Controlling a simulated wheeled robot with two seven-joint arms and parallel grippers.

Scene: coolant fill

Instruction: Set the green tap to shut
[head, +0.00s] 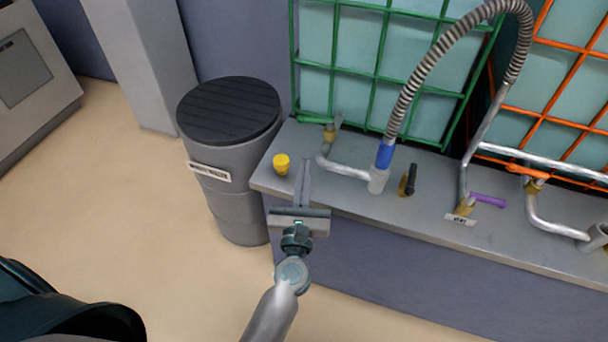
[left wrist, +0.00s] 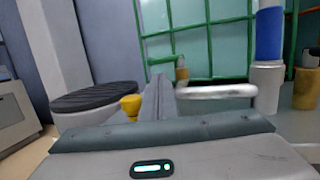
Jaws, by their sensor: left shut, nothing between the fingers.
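The green tap (head: 317,120) stands at the back left of the grey bench, before the green cage. It has a brass body (head: 330,134) on a silver pipe, and its green handle points left from the body. In the left wrist view the green handle (left wrist: 161,61) lies level, with the brass body (left wrist: 181,74) at its right end. My left gripper (head: 304,164) is shut and empty over the bench's left end, in front of the tap and apart from it. Its fingers (left wrist: 157,82) point toward the tap in the left wrist view. My right gripper is not in view.
A yellow cap (head: 282,162) stands close left of my left fingers. A hose with a blue collar (head: 385,155), a black-handled tap (head: 411,178), a purple-handled tap (head: 488,200) and an orange-handled tap (head: 527,171) are to the right. A grey bin (head: 225,185) stands left of the bench (head: 440,215).

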